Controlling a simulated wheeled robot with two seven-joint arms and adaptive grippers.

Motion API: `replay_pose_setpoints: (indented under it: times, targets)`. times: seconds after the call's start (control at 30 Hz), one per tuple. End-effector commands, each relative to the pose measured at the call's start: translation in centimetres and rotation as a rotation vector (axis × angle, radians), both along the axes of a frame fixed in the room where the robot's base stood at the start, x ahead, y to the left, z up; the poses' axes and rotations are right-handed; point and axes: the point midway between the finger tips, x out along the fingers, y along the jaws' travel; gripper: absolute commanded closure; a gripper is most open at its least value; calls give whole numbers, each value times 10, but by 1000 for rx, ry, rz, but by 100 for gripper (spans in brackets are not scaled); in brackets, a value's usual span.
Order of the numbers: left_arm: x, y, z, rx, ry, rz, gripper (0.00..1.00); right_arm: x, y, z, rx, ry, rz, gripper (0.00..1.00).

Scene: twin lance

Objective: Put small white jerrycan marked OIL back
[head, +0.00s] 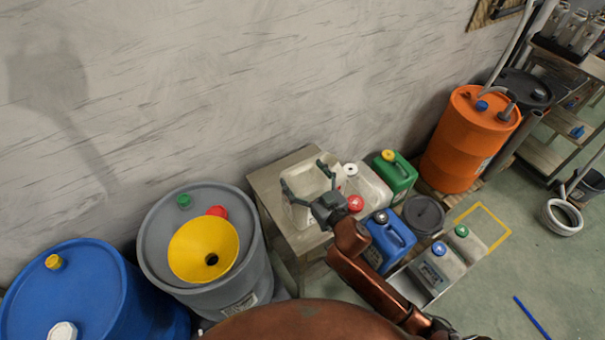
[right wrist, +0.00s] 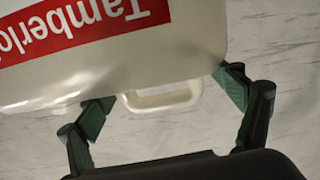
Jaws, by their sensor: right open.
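A white jerrycan (head: 300,214) stands on a small table (head: 268,190) against the wall, partly hidden behind my right gripper (head: 307,178). The right wrist view shows a white jerrycan (right wrist: 200,40) with a red label whose lettering appears upside down and reads "Tamberl…", cut off. Its pale handle (right wrist: 165,98) lies between the spread fingers of my right gripper (right wrist: 165,90). The gripper is open and holds nothing. I cannot read the word OIL on any can. My left gripper is not in view.
Right of the table stand a white can with a red cap (head: 376,189), a green can (head: 398,178) and a blue can (head: 390,240). Two pale cans (head: 436,268) stand farther right, near a yellow floor outline (head: 497,215). A grey drum (head: 160,250) with a yellow funnel (head: 190,245) is left.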

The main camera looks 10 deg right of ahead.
Motion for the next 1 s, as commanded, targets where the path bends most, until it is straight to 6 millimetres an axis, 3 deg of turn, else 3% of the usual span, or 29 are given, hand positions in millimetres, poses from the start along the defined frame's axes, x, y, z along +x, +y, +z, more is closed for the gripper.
replay_pose_setpoints:
  times: [0.27, 0.47, 0.7, 1.0]
  targets:
    - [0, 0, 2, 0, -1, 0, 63, -1, 0, 4, 0, 0, 0, 13]
    - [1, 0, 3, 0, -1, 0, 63, -31, -13, 3, 1, 3, -1, 13]
    - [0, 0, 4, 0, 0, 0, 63, -78, -32, 3, 1, 3, -1, 13]
    - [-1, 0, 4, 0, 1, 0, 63, -109, -45, 4, 1, 0, -1, 13]
